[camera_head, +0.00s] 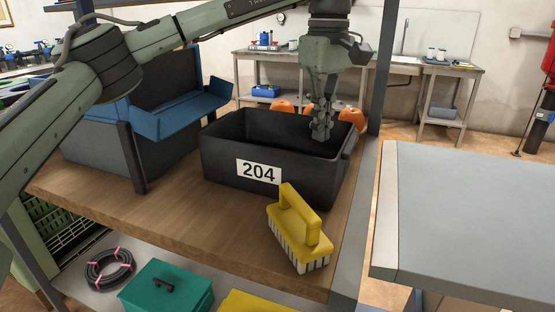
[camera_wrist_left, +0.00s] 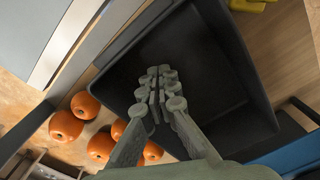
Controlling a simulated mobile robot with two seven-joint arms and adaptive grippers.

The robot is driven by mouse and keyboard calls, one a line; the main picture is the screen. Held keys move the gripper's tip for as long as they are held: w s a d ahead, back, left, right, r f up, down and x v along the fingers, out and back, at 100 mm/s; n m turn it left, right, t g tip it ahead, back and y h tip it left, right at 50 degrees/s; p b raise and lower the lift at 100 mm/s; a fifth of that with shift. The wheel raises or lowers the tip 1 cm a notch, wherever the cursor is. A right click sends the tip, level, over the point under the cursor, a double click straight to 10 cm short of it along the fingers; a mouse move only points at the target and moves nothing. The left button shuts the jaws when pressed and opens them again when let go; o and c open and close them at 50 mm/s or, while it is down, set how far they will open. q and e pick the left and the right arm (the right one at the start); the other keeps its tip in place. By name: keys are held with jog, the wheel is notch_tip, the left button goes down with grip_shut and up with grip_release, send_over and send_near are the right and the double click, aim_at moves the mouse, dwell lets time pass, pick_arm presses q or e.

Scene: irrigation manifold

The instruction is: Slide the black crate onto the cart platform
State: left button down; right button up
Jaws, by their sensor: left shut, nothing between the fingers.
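The black crate (camera_head: 225,152) with a white label "204" stands upright on the wooden shelf (camera_head: 200,225). It looks empty where its inside shows. My left gripper (camera_head: 320,132) is shut and points down over the crate's inside, near its back right. In the left wrist view the shut fingers (camera_wrist_left: 158,92) are over the dark inside of the crate (camera_wrist_left: 225,80); I cannot tell whether they touch it. The cart platform (camera_head: 470,215), a flat grey top, is right of the shelf, with a gap between them in the head view. My right gripper is not in view.
A yellow brush (camera_head: 300,230) stands on the shelf in front of the crate's right part. A grey box with a blue lid (camera_head: 180,105) is to the left. A shelf post (camera_head: 383,70) rises behind the crate's right end. The cart platform's visible top is clear.

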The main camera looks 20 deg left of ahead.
pick_arm(q)
jog(key=shift+f, duration=0.15)
jog(key=shift+f+b, duration=1)
jog(key=shift+f, duration=1.1)
jog(key=d+p, duration=0.4)
jog(key=d, duration=0.8)
